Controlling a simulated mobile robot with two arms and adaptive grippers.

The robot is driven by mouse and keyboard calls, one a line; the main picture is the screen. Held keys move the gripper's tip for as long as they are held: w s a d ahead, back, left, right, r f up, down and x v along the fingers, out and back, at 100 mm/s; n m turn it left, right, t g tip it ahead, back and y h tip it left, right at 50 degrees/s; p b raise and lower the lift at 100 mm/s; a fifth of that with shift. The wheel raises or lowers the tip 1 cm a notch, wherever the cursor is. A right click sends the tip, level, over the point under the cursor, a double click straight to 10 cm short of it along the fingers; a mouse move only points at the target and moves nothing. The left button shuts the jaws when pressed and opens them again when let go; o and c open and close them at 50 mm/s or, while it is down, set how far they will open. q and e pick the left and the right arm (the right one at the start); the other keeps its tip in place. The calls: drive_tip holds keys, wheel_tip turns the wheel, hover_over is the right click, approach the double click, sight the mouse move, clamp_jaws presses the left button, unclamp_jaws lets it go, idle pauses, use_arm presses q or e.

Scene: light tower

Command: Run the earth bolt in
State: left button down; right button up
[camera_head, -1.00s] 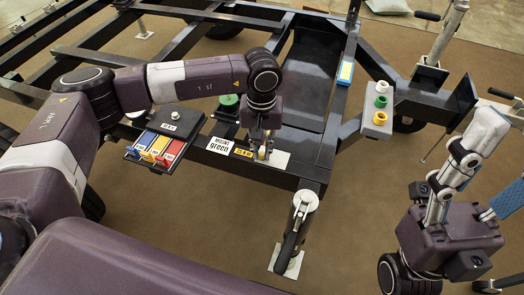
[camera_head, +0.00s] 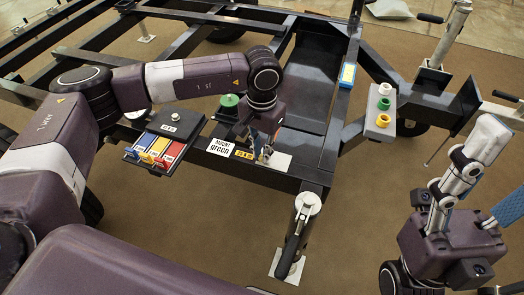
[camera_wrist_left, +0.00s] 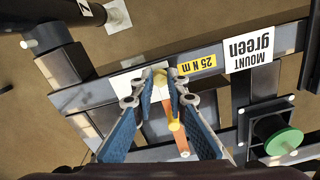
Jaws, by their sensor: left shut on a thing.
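My left gripper (camera_head: 264,154) points down at the front corner of the dark steel frame (camera_head: 312,172). In the left wrist view its two blue-padded fingers (camera_wrist_left: 160,88) close on a small brass-yellow piece, which I take to be the earth bolt (camera_wrist_left: 160,77). The fingers partly hide it, and its thread and seat cannot be made out. A yellow "25 N m" label (camera_wrist_left: 197,64) lies beside the bolt.
A "MOUNT green" label (camera_head: 220,147) and a green spool-shaped part (camera_head: 229,101) are left of my left gripper. A tray (camera_head: 133,153) holds blue, yellow and red pieces. A grey block (camera_head: 378,123) carries white, green and yellow rings.

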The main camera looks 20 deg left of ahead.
use_arm(q)
drive_tip(key=shift+w+r, duration=0.2)
drive_tip(key=shift+r, duration=0.1)
drive_tip(key=c, duration=2.1)
unclamp_jaws()
drive_tip(key=shift+o, duration=1)
drive_tip(key=shift+s+f, duration=0.15)
wheel_tip(320, 180, up, 12)
